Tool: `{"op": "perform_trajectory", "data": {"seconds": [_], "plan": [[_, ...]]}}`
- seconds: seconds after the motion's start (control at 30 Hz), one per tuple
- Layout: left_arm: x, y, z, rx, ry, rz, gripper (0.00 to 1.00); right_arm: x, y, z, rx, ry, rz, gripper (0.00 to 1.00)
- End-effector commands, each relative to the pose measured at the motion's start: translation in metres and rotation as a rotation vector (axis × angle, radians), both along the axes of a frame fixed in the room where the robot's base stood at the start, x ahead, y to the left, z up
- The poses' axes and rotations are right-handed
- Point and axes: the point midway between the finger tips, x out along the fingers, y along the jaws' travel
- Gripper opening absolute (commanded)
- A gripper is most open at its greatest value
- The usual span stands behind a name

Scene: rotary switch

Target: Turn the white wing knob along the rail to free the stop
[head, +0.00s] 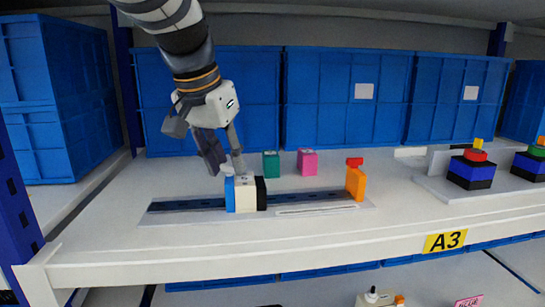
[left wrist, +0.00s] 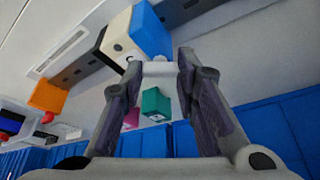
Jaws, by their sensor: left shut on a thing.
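The white wing knob (head: 228,170) sits on top of a blue, cream and black block (head: 246,195), which rides on a dark rail (head: 185,204). My left gripper (head: 231,168) comes down from above with its fingertips at the knob. In the left wrist view the knob (left wrist: 159,67) lies between the fingertips (left wrist: 160,72), which are shut on it and hide part of it. The knob's exact angle is hard to tell. An orange block (head: 356,184) with a red top stands at the rail's right end. My right gripper is out of view.
A teal cube (head: 271,164) and a magenta cube (head: 307,162) stand behind the rail. Blue bins (head: 345,100) line the back. Stacked coloured blocks (head: 471,172) stand on a grey base at the right. The shelf in front of the rail is clear.

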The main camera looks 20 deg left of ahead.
Motion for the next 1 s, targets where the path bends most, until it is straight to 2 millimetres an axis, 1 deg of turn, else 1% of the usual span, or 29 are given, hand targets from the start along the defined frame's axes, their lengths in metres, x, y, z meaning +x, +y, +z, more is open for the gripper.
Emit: {"op": "perform_trajectory", "data": {"seconds": [0.23, 0.63, 0.67, 0.7, 0.73, 0.77, 1.0], "plan": [[-0.0003, -0.0006, -0.0004, 0.0, 0.002, 0.042, 0.0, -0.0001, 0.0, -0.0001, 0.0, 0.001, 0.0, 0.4], [-0.0004, -0.0008, -0.0005, 0.0, 0.002, 0.048, 0.0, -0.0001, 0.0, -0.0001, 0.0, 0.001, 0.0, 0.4], [-0.0004, -0.0007, -0.0005, 0.0, 0.002, 0.048, 0.3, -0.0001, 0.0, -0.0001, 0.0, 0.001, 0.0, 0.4], [-0.0004, -0.0007, -0.0005, 0.0, 0.002, 0.048, 0.39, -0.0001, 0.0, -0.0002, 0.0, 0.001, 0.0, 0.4], [-0.0004, -0.0007, -0.0005, 0.0, 0.002, 0.047, 0.46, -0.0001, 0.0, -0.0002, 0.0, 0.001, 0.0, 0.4], [-0.0003, -0.0007, -0.0003, 0.0, 0.002, 0.047, 0.48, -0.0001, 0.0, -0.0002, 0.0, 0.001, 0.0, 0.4], [-0.0002, -0.0005, -0.0002, -0.001, 0.001, 0.046, 0.48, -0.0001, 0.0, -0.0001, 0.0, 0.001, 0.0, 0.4]]}}
